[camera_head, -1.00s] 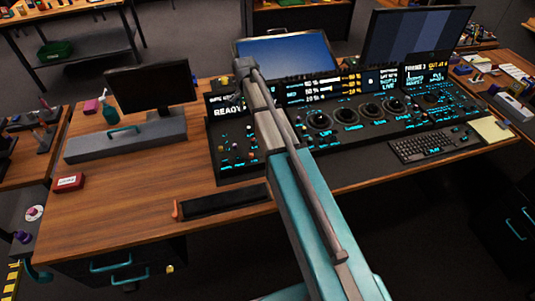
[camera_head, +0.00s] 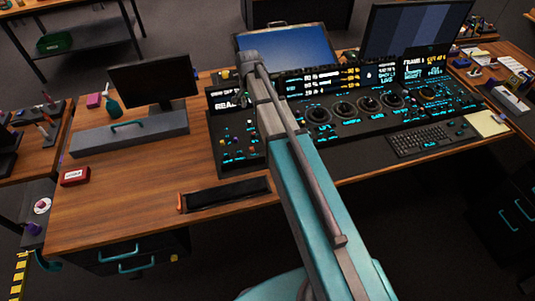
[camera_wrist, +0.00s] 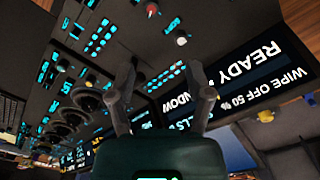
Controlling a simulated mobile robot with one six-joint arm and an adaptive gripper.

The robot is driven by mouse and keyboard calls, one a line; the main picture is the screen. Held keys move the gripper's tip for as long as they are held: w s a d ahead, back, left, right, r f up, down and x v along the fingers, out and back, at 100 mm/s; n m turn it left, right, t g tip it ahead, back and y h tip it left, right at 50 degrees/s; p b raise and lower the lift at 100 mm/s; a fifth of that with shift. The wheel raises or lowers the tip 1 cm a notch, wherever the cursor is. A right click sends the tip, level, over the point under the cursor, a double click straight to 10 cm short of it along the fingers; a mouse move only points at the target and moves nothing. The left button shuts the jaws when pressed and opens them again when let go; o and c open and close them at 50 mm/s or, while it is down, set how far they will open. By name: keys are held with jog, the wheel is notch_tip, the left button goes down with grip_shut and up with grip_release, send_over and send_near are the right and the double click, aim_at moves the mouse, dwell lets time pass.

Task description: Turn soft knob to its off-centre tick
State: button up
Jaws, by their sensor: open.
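The control panel (camera_head: 228,170) stands on the wooden desk, with small coloured knobs (camera_head: 236,141) on its left section and larger round trackballs (camera_head: 344,109) to the right. I cannot tell which small knob is the soft knob; its label and tick are not readable. My gripper (camera_wrist: 162,67) is open and empty, apart from these knobs. In the head view my arm hides it.
Lit display strips (camera_head: 340,80) rise along the panel's back, below a blue screen (camera_head: 288,50). A keyboard (camera_head: 432,139) lies at right. The front left desk is mostly bare.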

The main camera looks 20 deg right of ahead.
jog(key=s+f+n+b, duration=0.3)
jog(key=s+n, duration=0.5)
jog(key=s, duration=1.3)
jog(key=shift+s+d, duration=0.1)
dwell(1.4)
